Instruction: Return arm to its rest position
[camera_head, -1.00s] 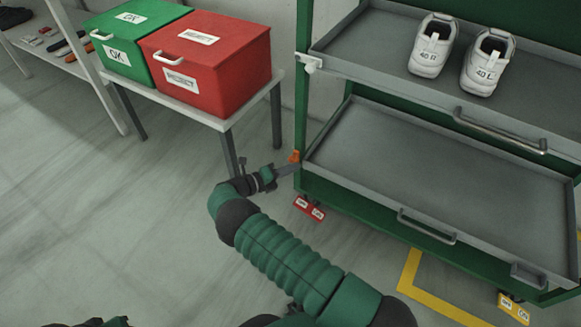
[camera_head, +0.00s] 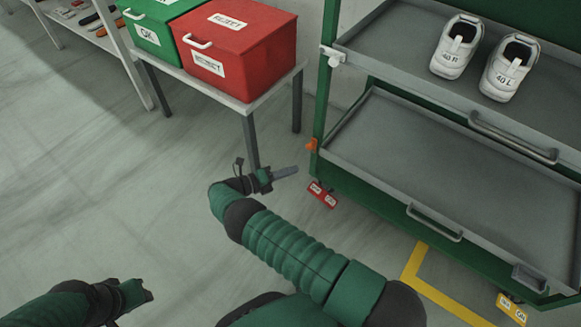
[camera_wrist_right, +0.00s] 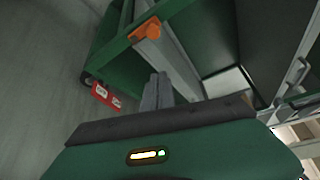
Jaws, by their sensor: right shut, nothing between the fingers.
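My right gripper (camera_head: 285,172) is shut and empty, hanging over the floor just left of the green rack's (camera_head: 328,75) front corner post. In the right wrist view its two fingers (camera_wrist_right: 157,91) are pressed together with nothing between them. An orange clip (camera_head: 311,145) sits on the rack's post, apart from the fingertips; it also shows in the right wrist view (camera_wrist_right: 146,30). My left arm comes in at the bottom left, over bare floor. Its end (camera_head: 137,293) is small and dark, and I cannot make out its fingers.
Two white shoes (camera_head: 456,45) stand on the upper rack tray. The lower tray (camera_head: 440,165) is empty. Red (camera_head: 235,45) and green (camera_head: 150,30) boxes stand on a table. A red tag (camera_head: 323,195) is near the rack's foot. The floor at left is clear.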

